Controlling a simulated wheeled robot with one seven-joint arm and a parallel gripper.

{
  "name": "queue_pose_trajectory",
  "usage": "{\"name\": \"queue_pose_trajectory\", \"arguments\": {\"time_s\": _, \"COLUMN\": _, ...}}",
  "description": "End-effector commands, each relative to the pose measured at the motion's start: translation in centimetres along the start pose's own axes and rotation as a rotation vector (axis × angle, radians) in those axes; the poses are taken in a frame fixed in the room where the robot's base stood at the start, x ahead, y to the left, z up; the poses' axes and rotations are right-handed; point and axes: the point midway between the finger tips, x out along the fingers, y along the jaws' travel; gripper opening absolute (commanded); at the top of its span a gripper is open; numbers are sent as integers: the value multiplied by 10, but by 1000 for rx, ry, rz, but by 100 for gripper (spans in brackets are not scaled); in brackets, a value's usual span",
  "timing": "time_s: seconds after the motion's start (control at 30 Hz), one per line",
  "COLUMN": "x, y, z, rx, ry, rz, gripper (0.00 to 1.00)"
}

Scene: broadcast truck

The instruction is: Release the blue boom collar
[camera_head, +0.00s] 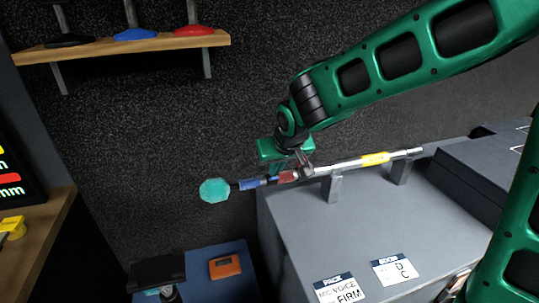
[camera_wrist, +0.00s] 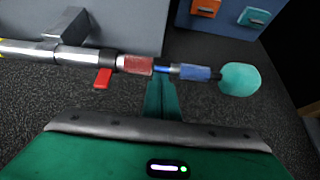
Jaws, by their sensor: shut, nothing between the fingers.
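A silver boom pole (camera_head: 345,164) lies across two grey rests on a grey case. Its left end overhangs the case edge and carries a teal foam-like tip (camera_head: 214,190). The blue boom collar (camera_head: 249,184) is beside the tip, with a red collar (camera_head: 288,176) to its right and a yellow collar (camera_head: 375,158) further along. In the wrist view the blue collar (camera_wrist: 195,72) lies between the tip and the red collar. My green gripper (camera_head: 281,164) is shut and empty at the boom. Its fingers (camera_wrist: 162,95) reach the pole between the red and blue collars; contact is unclear.
A red lever (camera_wrist: 103,78) sticks out from the pole. Labels lie on the grey case (camera_head: 300,235). An orange box (camera_head: 224,266) sits on a blue surface below the boom tip. A wooden shelf (camera_head: 120,47) is at upper left, a dark wall behind.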

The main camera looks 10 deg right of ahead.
Motion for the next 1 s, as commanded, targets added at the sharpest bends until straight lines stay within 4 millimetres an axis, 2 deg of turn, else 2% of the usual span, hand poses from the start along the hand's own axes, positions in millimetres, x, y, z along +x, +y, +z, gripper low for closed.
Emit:
{"name": "queue_pose_trajectory", "arguments": {"time_s": 0.1, "x": 0, "y": 0, "z": 6, "rx": 1, "ry": -3, "rz": 0, "gripper": 0}}
{"name": "queue_pose_trajectory", "arguments": {"time_s": 1.0, "x": 12, "y": 0, "z": -6, "rx": 0, "ry": -4, "rz": 0, "gripper": 0}}
